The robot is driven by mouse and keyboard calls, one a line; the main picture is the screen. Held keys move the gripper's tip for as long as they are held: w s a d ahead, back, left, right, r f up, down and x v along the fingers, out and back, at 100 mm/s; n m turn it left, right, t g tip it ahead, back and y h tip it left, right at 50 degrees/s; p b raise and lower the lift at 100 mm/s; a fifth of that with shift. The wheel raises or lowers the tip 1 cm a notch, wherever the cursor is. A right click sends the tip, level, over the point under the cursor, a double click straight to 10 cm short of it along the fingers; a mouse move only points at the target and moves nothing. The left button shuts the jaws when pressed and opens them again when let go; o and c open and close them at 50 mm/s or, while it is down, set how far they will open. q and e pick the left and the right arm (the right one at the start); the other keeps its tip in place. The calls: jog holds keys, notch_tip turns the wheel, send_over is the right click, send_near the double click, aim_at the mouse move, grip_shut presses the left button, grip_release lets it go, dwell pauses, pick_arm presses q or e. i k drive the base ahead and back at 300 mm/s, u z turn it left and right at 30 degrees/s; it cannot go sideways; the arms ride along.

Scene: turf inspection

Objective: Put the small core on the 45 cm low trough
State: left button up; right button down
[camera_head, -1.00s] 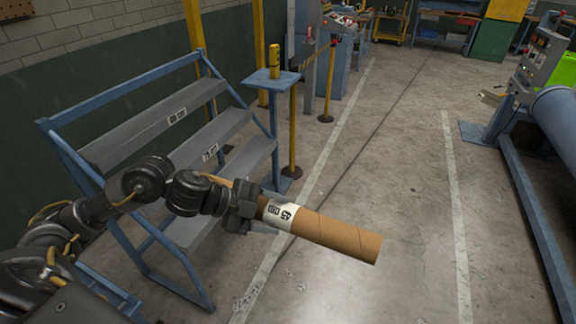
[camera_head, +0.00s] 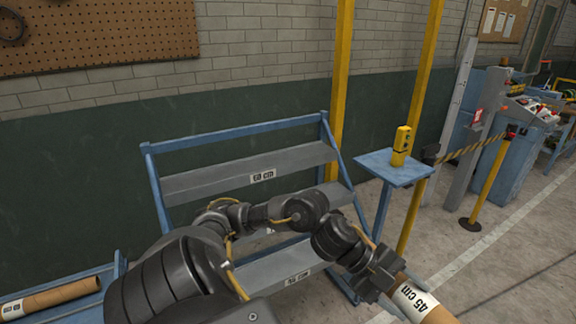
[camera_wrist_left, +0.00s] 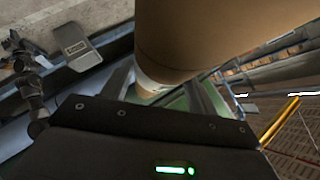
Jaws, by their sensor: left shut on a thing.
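The brown cardboard core (camera_head: 436,311) has a white label reading 45 cm. My left gripper (camera_head: 382,277) is shut around it near one end, at the lower right of the head view. The core runs off the bottom edge. In the left wrist view the core (camera_wrist_left: 205,35) passes between the fingers and fills the top middle. The low trough (camera_head: 265,272) is the grey bottom level of the blue rack, with a label that seems to read 45 cm. It lies left of the gripper, apart from the core, partly hidden by my arm. My right gripper is not in view.
The rack's top level (camera_head: 200,184) is labelled 60 cm; my arm covers much of the middle one. A blue stand (camera_head: 392,170) with a yellow device (camera_head: 402,146) is right of the rack. Another tube (camera_head: 58,294) lies in a blue holder at lower left.

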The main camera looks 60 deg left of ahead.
aim_at(253, 278)
jog(key=u, duration=0.85)
jog(key=i, duration=1)
jog(key=u, duration=1.05)
